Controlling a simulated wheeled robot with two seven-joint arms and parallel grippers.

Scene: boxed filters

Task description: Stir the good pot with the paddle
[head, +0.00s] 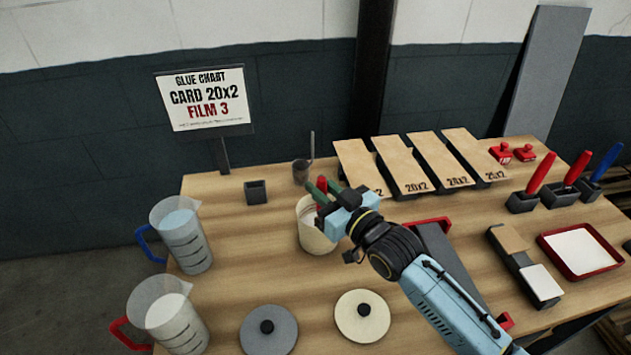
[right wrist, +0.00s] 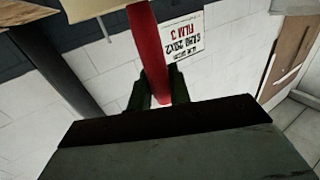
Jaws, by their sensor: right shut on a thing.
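The cream pot (head: 314,238) stands open on the table, with pale contents showing at its rim. My right gripper (head: 324,192) is over the pot's mouth, shut on the red handle of the paddle (head: 320,186). The red handle also shows between the dark green fingers in the right wrist view (right wrist: 150,50). The paddle's lower end is hidden by the pot and gripper, so I cannot tell how deep it reaches. My left gripper is out of view.
A cream lid (head: 350,322) and grey lid (head: 272,335) lie in front. Two jugs (head: 190,248) (head: 178,325) stand at left. Behind are a small dark cup (head: 301,172) with a rod and several tan cards (head: 411,165). A red tray (head: 553,241) is at right.

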